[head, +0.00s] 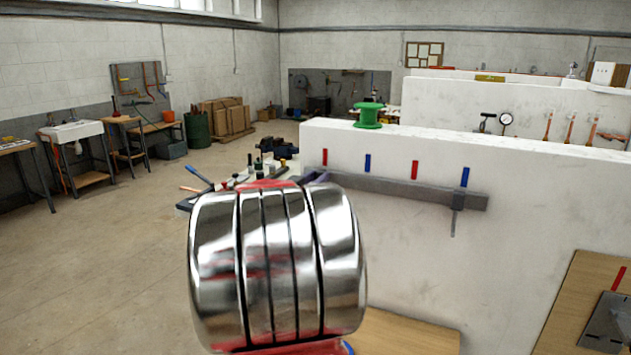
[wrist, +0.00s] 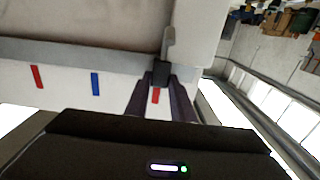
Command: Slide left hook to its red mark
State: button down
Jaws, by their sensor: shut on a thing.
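The left hook (wrist: 161,72) is a dark slider with a grey prong on the rail. My gripper (wrist: 161,84) is shut on it, with a purple finger on each side. The left red mark (wrist: 156,96) shows between the fingers, nearly in line with the slider. In the head view this left red mark (head: 325,157) is above the rail's left end, and my gripper (head: 318,176) is just below it, mostly behind my shiny arm link. The left hook is hidden there. The grey rail (head: 390,187) runs along the white wall.
Another hook (head: 457,204) hangs on the rail below the right blue mark (head: 465,177). Another blue mark (head: 367,163) and red mark (head: 415,170) lie between. A green spool-shaped object (head: 368,115) stands on the wall top. A cluttered bench (head: 187,205) is behind the wall's left end.

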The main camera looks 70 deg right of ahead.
jog(key=shift+r, duration=0.1)
jog(key=c, duration=1.5)
grip_release()
jog(key=shift+a, duration=0.1)
jog(key=a, duration=1.3)
jog(key=shift+s+a, duration=0.1)
jog(key=shift+a, duration=0.25)
